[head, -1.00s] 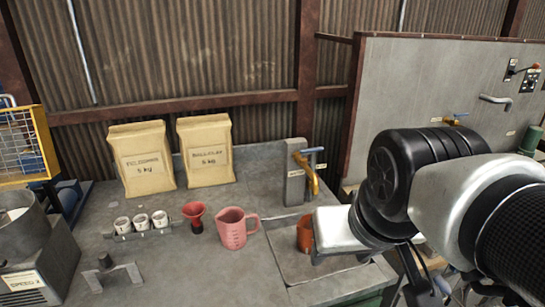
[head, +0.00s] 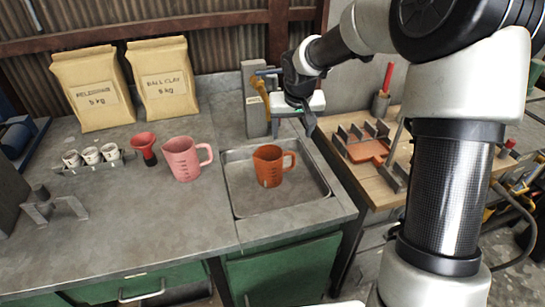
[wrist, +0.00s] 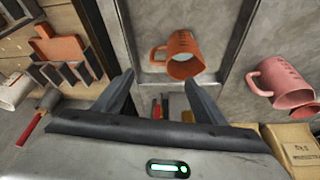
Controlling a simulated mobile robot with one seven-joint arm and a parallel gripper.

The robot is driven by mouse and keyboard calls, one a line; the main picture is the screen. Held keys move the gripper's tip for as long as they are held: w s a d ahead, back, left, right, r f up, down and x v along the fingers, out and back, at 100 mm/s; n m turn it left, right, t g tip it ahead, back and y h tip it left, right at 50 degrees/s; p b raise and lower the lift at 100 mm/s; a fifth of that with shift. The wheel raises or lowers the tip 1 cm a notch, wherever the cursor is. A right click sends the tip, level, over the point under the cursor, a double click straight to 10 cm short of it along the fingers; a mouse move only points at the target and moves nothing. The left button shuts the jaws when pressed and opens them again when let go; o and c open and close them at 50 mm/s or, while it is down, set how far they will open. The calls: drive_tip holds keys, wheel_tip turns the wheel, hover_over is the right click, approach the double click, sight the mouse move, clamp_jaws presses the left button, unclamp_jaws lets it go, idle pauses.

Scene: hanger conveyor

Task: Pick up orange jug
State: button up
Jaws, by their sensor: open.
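The orange jug (head: 268,166) stands upright in the shallow metal sink (head: 236,204), its handle to the right in the head view. In the wrist view the orange jug (wrist: 181,55) shows beyond the fingertips, with its handle to the left. My gripper (head: 292,127) is open and empty, above and behind the jug near the tap. In the wrist view its two fingers (wrist: 160,88) are spread apart, with the jug ahead of the gap and not touched.
A pink jug (head: 184,159) and red funnel (head: 144,146) stand left of the sink. The tap block (head: 256,108) rises behind it. A wooden bench (head: 385,190) with a slotted rack is to the right. Two clay bags (head: 163,85) stand at the back left.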

approach(288, 153)
wheel_tip(288, 153, down, 5)
drive_tip(key=shift+w+d+f+b, duration=0.1)
drive_tip(key=shift+w+f+b, duration=0.15)
drive_tip(key=shift+w+f, duration=0.95)
drive_tip(key=shift+w+d+f+b, duration=0.1)
drive_tip(key=shift+w+f+b, duration=0.1)
drive_tip(key=shift+w+f, duration=0.9)
drive_tip(key=shift+s+f, duration=0.15)
drive_tip(key=shift+s, duration=0.05)
clamp_jaws()
